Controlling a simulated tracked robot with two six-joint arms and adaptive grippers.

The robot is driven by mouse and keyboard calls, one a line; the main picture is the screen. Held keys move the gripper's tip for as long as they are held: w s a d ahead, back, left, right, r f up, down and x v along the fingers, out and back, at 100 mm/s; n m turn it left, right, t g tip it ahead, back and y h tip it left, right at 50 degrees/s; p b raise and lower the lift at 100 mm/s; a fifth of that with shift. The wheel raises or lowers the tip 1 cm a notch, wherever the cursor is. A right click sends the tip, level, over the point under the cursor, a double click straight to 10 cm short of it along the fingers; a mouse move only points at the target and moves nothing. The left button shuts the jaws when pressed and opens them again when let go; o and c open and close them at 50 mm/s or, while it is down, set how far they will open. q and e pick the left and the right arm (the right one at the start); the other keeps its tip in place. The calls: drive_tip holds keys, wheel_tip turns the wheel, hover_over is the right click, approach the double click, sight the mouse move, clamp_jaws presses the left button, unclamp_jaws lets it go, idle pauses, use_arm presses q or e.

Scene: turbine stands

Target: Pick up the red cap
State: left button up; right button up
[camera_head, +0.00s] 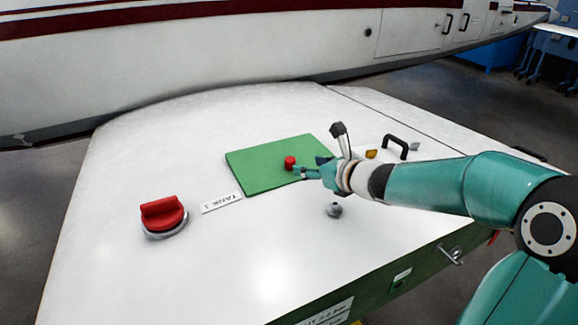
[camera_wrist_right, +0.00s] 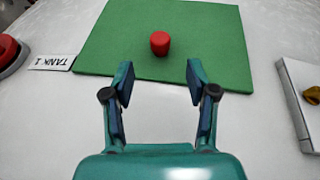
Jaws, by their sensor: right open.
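The small red cap (camera_head: 290,162) stands on a green mat (camera_head: 250,171) on the white wing-like surface. In the right wrist view the red cap (camera_wrist_right: 160,43) is ahead of my fingers, roughly centred between them, on the green mat (camera_wrist_right: 205,45). My right gripper (camera_head: 298,171) reaches in from the right in the head view, close to the cap. In the right wrist view my right gripper (camera_wrist_right: 159,84) is open and empty, its fingertips just short of the cap. My left gripper does not show.
A large red knob (camera_head: 162,213) on a round base sits left of the mat, beside a "TANK 1" label (camera_head: 221,202). A small grey fitting (camera_head: 334,210) lies below my right arm. A black handle (camera_head: 396,146) and a yellow piece (camera_head: 371,154) are right of the mat.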

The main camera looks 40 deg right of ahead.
sight(291, 160)
drive_tip(key=x, duration=0.4)
drive_tip(key=shift+w+d+f, duration=0.1)
drive_tip(key=shift+w, duration=0.15)
drive_tip(key=shift+x, duration=2.65)
drive_tip(key=c, duration=1)
drive_tip(key=shift+r+p, duration=0.3)
drive_tip(key=shift+r, duration=0.05)
